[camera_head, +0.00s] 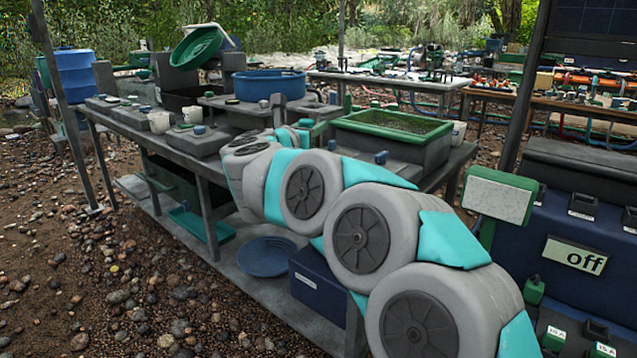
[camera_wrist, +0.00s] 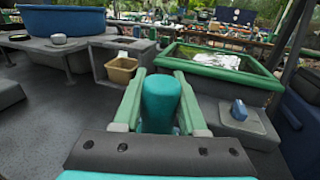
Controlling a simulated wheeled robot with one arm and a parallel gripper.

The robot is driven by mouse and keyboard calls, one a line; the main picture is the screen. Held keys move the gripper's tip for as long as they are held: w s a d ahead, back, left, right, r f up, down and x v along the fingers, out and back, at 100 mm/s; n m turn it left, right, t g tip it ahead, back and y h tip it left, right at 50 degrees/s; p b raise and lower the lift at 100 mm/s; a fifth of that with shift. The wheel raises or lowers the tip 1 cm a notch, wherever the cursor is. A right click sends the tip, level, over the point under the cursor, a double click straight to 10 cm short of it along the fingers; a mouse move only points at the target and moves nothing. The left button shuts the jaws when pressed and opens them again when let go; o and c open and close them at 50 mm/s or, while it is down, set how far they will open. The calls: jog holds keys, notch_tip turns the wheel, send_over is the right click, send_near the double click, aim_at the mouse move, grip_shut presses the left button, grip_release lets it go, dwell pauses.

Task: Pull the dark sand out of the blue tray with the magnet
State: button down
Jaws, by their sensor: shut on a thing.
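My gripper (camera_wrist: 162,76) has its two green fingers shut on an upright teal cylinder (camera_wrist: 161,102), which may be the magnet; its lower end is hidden. In the head view my arm mostly hides the gripper. A round blue tub (camera_head: 268,85) stands on the bench and shows at the upper left of the wrist view (camera_wrist: 62,22), apart from my gripper; its inside is hidden there. A green-rimmed tray (camera_head: 435,138) sits to the right, and its rim is ahead and right in the wrist view (camera_wrist: 265,82). I cannot make out dark sand in a blue tray.
A tan box (camera_wrist: 122,71) stands just ahead of my gripper. A grey block with a blue knob (camera_wrist: 240,118) is close on the right. A blue case with an "off" display (camera_head: 574,256) stands at the right.

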jog(key=shift+s+d+f+b, duration=0.1)
jog(key=shift+s+d+b, duration=0.7)
jog(key=shift+d+b, duration=0.25)
jog(key=s+d+b, duration=0.2)
jog(key=d+b, duration=0.1)
jog(key=shift+s+d, duration=0.2)
jog(key=shift+s, duration=0.2)
jog(key=shift+w+a, duration=0.1)
dwell(0.3)
jog(key=shift+w+a+p, duration=0.25)
jog(key=shift+w+a, duration=0.8)
jog(key=shift+a, duration=0.3)
jog(key=shift+w+a+p, duration=0.25)
jog(key=shift+w+a, duration=0.8)
jog(key=shift+a, duration=0.3)
jog(key=shift+d, duration=0.1)
